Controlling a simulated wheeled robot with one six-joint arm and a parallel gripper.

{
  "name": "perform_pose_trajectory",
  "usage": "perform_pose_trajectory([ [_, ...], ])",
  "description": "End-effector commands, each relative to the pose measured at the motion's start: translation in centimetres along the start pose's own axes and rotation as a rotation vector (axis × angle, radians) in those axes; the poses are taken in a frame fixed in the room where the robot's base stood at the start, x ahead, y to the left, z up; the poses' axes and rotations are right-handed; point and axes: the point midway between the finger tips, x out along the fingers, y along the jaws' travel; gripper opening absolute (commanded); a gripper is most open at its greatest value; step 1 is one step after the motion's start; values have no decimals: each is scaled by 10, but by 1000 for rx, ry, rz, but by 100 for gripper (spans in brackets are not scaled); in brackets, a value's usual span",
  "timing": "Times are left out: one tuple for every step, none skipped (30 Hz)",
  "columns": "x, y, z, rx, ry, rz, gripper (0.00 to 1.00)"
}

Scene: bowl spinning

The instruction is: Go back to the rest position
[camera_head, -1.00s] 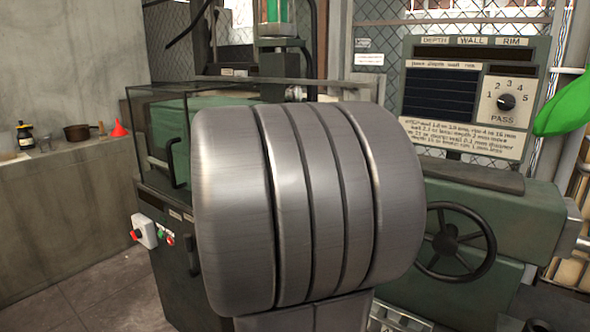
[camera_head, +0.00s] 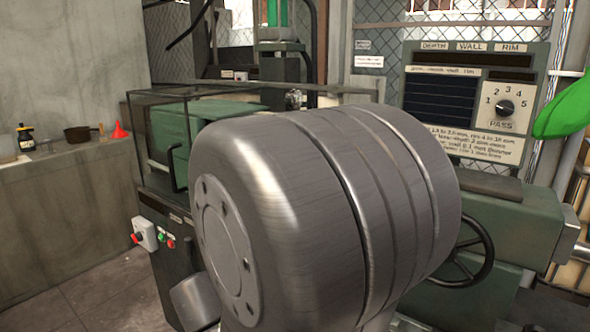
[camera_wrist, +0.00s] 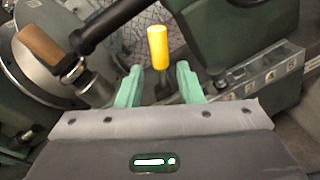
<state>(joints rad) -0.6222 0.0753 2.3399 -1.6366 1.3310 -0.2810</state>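My gripper (camera_wrist: 158,80) shows in the wrist view with its two pale green fingers spread apart. I see nothing held between them. A yellow cylindrical knob (camera_wrist: 158,46) on a dark stem stands just beyond the gap between the fingertips; I cannot tell how far away it is. In the head view my own grey arm joint fills the middle, and my gripper is hidden there.
The green machine (camera_head: 490,225) with a black handwheel (camera_head: 466,256) and a dial panel (camera_head: 503,107) stands at right. A glazed guard (camera_head: 185,105) is at left. A lever's brown grip (camera_wrist: 45,48) and a round metal disc (camera_wrist: 22,82) lie left of my gripper.

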Motion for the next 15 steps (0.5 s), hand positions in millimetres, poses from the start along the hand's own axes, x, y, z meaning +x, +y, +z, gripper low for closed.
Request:
perform_pose_trajectory([
  [-5,1,0,-1,2,4,33],
  [-7,1,0,-1,3,3,33],
  [-10,1,0,-2,2,4,33],
  [-12,1,0,-1,2,4,33],
  [-14,1,0,-1,2,3,33],
  [-18,1,0,-1,2,4,33],
  [-20,1,0,-1,2,3,33],
  [-22,1,0,0,2,3,33],
  [-24,1,0,0,3,3,33],
  [-26,1,0,0,2,3,33],
  [-28,1,0,0,2,3,33],
  [-31,1,0,0,2,2,33],
  [-33,1,0,-1,2,3,33],
  [-35,1,0,-1,2,3,33],
  [-37,0,0,-1,1,2,33],
])
